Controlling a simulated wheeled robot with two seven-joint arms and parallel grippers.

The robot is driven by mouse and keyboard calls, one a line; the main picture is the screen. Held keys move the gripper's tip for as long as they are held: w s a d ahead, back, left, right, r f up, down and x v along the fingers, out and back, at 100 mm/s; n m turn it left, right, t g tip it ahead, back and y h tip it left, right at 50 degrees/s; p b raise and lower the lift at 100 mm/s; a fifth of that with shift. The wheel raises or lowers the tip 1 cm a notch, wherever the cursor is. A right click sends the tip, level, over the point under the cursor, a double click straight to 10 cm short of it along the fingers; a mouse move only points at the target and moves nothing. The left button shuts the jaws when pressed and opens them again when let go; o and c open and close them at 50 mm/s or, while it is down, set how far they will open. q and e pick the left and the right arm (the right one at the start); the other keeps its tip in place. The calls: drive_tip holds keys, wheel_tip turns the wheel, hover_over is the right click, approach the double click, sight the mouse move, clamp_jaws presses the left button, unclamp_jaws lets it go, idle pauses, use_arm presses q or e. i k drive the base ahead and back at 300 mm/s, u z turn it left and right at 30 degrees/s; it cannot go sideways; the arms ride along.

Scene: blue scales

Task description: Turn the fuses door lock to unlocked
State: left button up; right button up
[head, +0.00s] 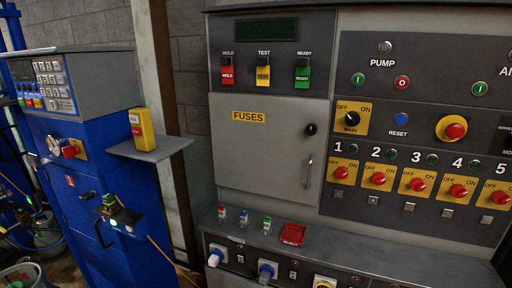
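The fuses door (262,155) is a grey panel door with a yellow FUSES label (248,116), and it looks closed. Its lock (310,129) is a small round black knob near the upper right of the door. Which way the lock is turned is too small to tell. A metal handle (308,170) sits below the lock. Neither of my grippers shows in the head view.
Right of the door are a black MAIN switch (351,119) and several red knobs (379,179). HOLD, TEST and READY switches sit above. A ledge below carries a red block (292,234) and small switches. A blue cabinet (80,150) stands at left.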

sight(311, 130)
drive_tip(key=z, duration=0.05)
drive_tip(key=k, duration=0.5)
drive_tip(key=z, duration=0.95)
drive_tip(key=i, duration=0.75)
drive_tip(key=z, duration=0.2)
